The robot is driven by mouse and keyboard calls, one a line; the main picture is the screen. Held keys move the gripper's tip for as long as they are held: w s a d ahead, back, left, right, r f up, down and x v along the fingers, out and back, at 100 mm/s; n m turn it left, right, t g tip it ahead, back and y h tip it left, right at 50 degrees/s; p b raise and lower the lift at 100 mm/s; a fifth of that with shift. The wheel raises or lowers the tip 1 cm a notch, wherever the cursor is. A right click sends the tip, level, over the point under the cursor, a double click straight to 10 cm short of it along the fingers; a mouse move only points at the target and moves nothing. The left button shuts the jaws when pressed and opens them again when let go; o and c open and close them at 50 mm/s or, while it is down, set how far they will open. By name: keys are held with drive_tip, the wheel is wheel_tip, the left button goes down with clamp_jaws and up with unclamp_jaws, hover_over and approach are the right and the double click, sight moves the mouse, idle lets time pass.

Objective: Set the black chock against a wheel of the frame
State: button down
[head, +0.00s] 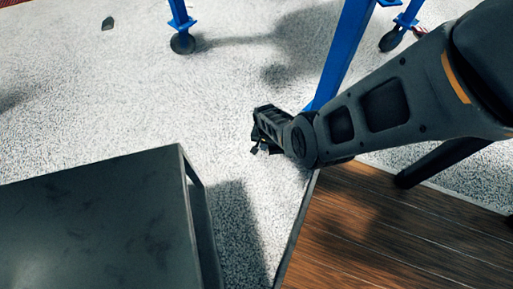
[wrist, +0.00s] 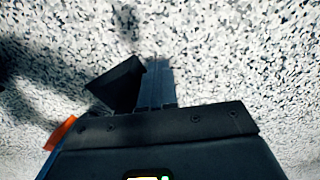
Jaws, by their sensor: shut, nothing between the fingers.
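My gripper (head: 257,142) is shut and empty, low over the pale speckled floor beside a blue leg. In the wrist view its closed fingers (wrist: 156,82) point up the picture. A black wedge-shaped piece (wrist: 118,84) shows just left of them; I cannot tell whether it is the chock. A small dark block (head: 107,23) lies alone on the floor at the far left; it may be the chock. The blue frame stands on black wheels, one left wheel (head: 183,43) and one right wheel (head: 390,40). The foot of its nearer leg (head: 342,50) is hidden behind my arm.
A dark table (head: 90,215) fills the lower left, and a brown slatted surface (head: 375,235) the lower right. A narrow floor gap runs between them. A small red-orange piece (head: 419,31) is by the right wheel. An orange piece (wrist: 60,133) shows in the wrist view. Left-hand floor is mostly clear.

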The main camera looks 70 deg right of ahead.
drive_tip(key=shift+s+d, duration=1)
drive_tip(key=shift+s, duration=0.3)
wheel_tip(320, 180, up, 8)
drive_tip(key=w+a+p, duration=0.1)
drive_tip(key=p, duration=0.6)
drive_tip(key=shift+p, duration=0.3)
drive_tip(key=shift+w, duration=0.1)
idle(0.4)
